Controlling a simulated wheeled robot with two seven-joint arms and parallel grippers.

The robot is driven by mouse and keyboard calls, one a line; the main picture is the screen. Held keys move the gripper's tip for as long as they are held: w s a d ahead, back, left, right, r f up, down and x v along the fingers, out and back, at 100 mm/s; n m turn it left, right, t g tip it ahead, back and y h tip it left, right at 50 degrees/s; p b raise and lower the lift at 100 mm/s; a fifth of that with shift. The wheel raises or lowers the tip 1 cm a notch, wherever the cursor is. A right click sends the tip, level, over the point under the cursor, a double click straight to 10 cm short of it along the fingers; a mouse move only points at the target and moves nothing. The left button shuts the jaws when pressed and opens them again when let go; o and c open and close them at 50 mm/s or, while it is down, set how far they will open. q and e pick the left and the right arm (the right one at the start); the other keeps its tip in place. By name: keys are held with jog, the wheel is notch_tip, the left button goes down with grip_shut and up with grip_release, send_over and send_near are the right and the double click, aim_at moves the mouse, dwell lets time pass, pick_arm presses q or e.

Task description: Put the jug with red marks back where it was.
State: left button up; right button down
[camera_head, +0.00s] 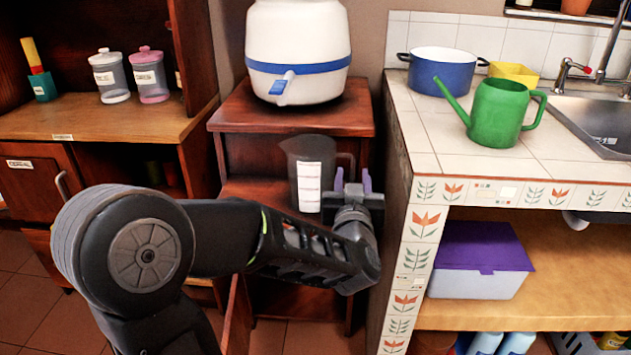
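The jug (309,160) is dark and see-through, with a white label strip bearing faint red marks. It stands upright on the lower shelf of the wooden stand (228,123), below the white water container. Its handle is on the right side. My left gripper (352,181) is just right of the jug, at the handle. Its two purple fingertips point up and stand apart, with a gap between them. I cannot tell whether either finger touches the handle. My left arm covers the front of the shelf and the area below the jug. My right gripper is out of view.
The white container (298,50) with a blue band and tap sits above the jug. The tiled counter (428,140) rises close on the right, with a green watering can (496,112) and blue pot (440,70). A wooden cabinet (100,118) with two jars stands left.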

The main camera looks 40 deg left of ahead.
aim_at(353, 167)
pick_arm(q)
jog(key=shift+w, duration=0.1)
jog(key=b+x, duration=0.1)
jog(key=x, duration=0.3)
jog(key=shift+w+a+f, duration=0.1)
jog(key=shift+f, duration=0.05)
jog(key=shift+w+a, duration=0.25)
jog(key=shift+w, duration=0.05)
jog(key=shift+c, duration=0.5)
grip_shut()
dwell(1.1)
